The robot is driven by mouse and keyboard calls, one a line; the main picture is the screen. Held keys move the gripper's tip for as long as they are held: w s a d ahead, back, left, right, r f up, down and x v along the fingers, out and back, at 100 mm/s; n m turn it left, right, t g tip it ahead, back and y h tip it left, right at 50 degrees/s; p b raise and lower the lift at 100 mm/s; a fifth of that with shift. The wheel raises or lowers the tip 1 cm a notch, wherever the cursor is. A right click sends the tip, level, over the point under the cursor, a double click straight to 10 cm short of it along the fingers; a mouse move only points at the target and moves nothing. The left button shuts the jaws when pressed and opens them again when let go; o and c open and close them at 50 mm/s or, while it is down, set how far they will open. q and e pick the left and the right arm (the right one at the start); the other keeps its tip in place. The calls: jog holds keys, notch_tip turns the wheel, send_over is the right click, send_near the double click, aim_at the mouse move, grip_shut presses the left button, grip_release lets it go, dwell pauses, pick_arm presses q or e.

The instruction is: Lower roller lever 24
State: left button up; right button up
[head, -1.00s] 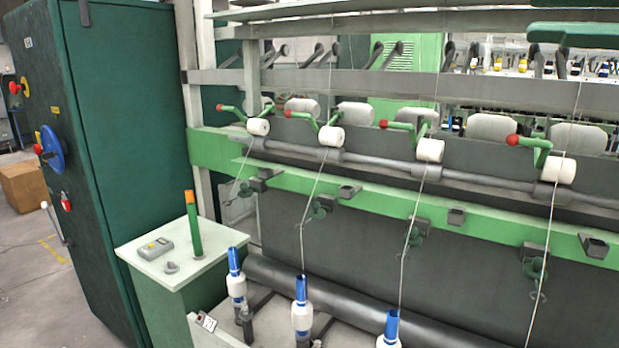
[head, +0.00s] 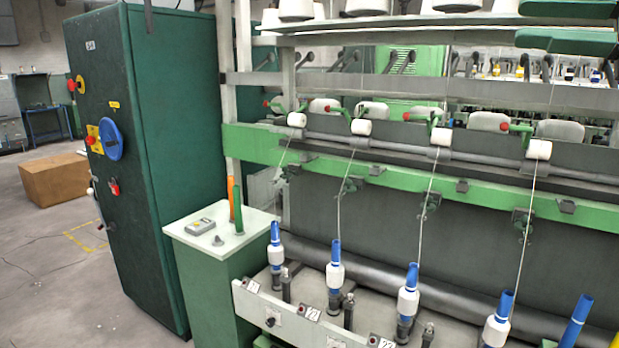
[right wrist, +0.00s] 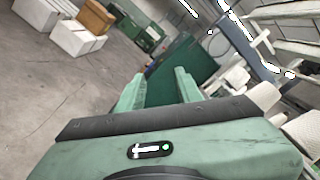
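Several roller levers with red knobs and green arms line the green rail; red knobs show at the first (head: 266,103), second (head: 327,108), third (head: 406,116) and fourth (head: 505,127) from the left. Each sits beside a white roller, such as the rightmost roller (head: 538,150). The number plates are too small to read surely, so I cannot tell which lever is 24. My right gripper (head: 520,25) is open and empty at the top right, its two green fingers apart. It also shows open in the right wrist view (right wrist: 158,85). My left gripper is not in view.
A green cabinet (head: 170,160) stands left, with a small white-topped table (head: 240,245) at its front. Blue-tipped bobbins (head: 335,270) line the machine's lower front. A cardboard box (head: 55,180) lies on the floor at left. Open floor (head: 45,270) is left of the cabinet.

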jog(key=w+d+f+m+t, duration=0.2)
jog(key=w+f+m+t, duration=0.4)
jog(key=w+f+m, duration=1.65)
jog(key=d+f+m+t+h, duration=0.15)
jog(key=f+m+h, duration=0.6)
jog(key=f, duration=1.65)
jog(key=d+f+m+h, duration=0.2)
jog(key=f+m+h, duration=0.3)
jog(key=f+m, duration=1.2)
jog(key=s+f+m+g+h, duration=0.1)
jog(key=s+f+g, duration=0.1)
jog(key=s+f, duration=0.75)
jog(key=s+a+f+m+g+h, duration=0.15)
jog(key=s+f, duration=0.35)
jog(key=f, duration=1)
jog(key=s+f+g+h, duration=0.1)
jog(key=s+f+g, duration=0.2)
jog(key=s+f, duration=0.65)
jog(key=s+a+f+m+g, duration=0.2)
jog(key=s+f, duration=0.4)
jog(key=s, duration=0.7)
jog(key=s+a+f+m+g, duration=0.2)
jog(key=s+f+g, duration=0.2)
jog(key=s, duration=0.9)
jog(key=s+a+f+m+g, duration=0.2)
jog(key=s+f, duration=0.6)
jog(key=s, duration=0.5)
jog(key=shift+a+f+m+g, duration=0.35)
jog(key=shift+a+g, duration=0.25)
